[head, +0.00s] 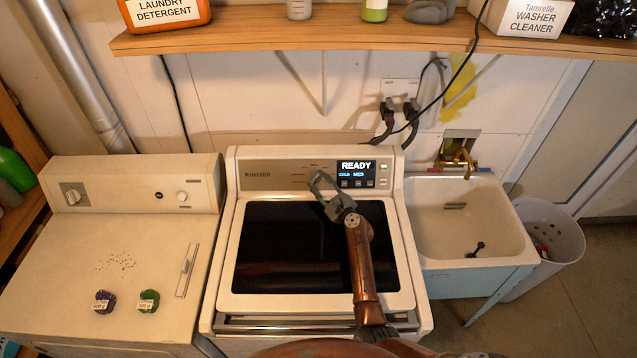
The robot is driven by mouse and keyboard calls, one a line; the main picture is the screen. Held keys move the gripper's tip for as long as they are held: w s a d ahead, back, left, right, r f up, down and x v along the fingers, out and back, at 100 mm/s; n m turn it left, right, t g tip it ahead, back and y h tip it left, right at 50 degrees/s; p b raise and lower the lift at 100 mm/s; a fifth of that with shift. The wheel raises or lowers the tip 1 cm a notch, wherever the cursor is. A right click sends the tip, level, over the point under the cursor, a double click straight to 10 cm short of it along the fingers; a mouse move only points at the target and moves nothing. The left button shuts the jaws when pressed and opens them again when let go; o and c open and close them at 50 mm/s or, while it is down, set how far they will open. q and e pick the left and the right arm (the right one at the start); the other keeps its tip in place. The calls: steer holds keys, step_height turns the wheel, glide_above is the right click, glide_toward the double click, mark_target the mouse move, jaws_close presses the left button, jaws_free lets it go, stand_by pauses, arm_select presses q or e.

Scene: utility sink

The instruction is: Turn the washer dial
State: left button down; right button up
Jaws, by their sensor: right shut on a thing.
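The white washer (233,230) stands in the middle, with a dark glass lid. Its back control panel (270,175) has a lit display (356,173) reading READY, with COLD and MED beneath. My right gripper (321,183) is at the panel, just left of the display, its fingers shut around the washer dial. The gripper hides most or all of the dial, so its pointer cannot be read. My right arm reaches over the lid from the front. My left gripper is not in view.
A dryer (60,260) stands at left, with a purple item (104,301) and a green item (148,300) on top. A sink (440,222) with a brass faucet is at right. A wooden shelf (300,28) holding bottles and boxes runs above the washer.

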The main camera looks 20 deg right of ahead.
steer(key=shift+c, duration=1.4)
steer(key=shift+n, duration=0.3)
